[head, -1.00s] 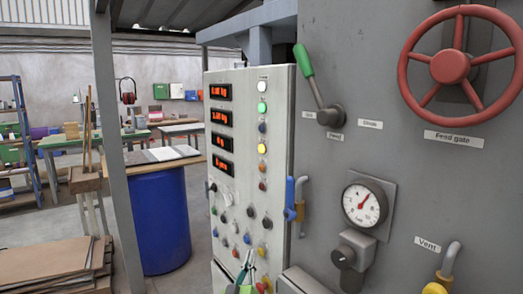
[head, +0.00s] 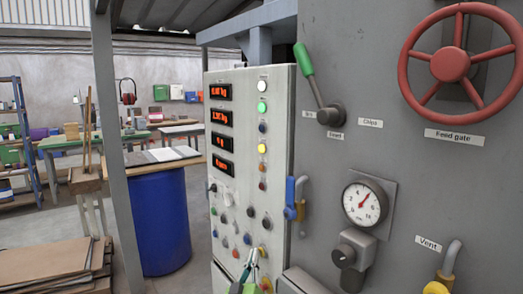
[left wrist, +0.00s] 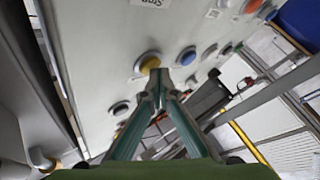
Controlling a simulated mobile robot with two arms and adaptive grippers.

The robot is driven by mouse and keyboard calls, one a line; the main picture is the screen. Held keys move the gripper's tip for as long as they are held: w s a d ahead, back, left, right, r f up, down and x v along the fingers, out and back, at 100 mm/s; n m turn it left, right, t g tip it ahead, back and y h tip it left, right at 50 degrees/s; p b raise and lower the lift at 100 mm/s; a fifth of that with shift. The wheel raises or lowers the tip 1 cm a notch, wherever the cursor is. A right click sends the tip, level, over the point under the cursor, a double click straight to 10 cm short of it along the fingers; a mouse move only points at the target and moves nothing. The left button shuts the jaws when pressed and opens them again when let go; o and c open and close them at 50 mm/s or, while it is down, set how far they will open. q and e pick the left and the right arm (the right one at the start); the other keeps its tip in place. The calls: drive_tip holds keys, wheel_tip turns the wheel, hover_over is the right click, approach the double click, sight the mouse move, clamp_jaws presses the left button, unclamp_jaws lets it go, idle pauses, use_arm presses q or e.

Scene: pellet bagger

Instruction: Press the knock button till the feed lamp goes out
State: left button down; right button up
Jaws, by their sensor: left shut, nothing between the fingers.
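My left gripper (head: 254,252) is shut and empty at the lower part of the pale control panel (head: 250,105). In the left wrist view its closed green-grey fingertips (left wrist: 157,78) overlap the edge of a yellow button (left wrist: 149,63). I cannot tell whether they touch it or press it. Which button is the knock button is not readable. On the panel's lamp column a green lamp (head: 262,107) and a yellow lamp (head: 262,148) look lit, and a white one (head: 262,86) looks pale. The lamp labels are too small to read. My right gripper is not in view.
A blue button (left wrist: 187,56) sits close beside the yellow one. A blue-handled valve (head: 291,197) sticks out at the panel's right edge. The grey machine carries a gauge (head: 364,204), a green lever (head: 304,60) and a red handwheel (head: 450,65). A blue drum (head: 160,220) stands left.

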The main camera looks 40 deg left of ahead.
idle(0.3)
use_arm(q)
drive_tip(key=shift+s+a+p, duration=0.2)
drive_tip(key=shift+s+p, duration=0.25)
drive_tip(key=shift+s, duration=0.25)
drive_tip(key=shift+s+a+p, duration=0.3)
drive_tip(key=shift+s+p, duration=0.15)
drive_tip(key=shift+s, duration=0.5)
drive_tip(key=shift+s+a+p, duration=0.25)
drive_tip(key=shift+s+p, duration=0.2)
drive_tip(key=shift+s, duration=0.5)
drive_tip(key=shift+s+a+p, duration=0.3)
drive_tip(key=shift+s+p, duration=0.15)
drive_tip(key=shift+s, duration=0.5)
idle(0.6)
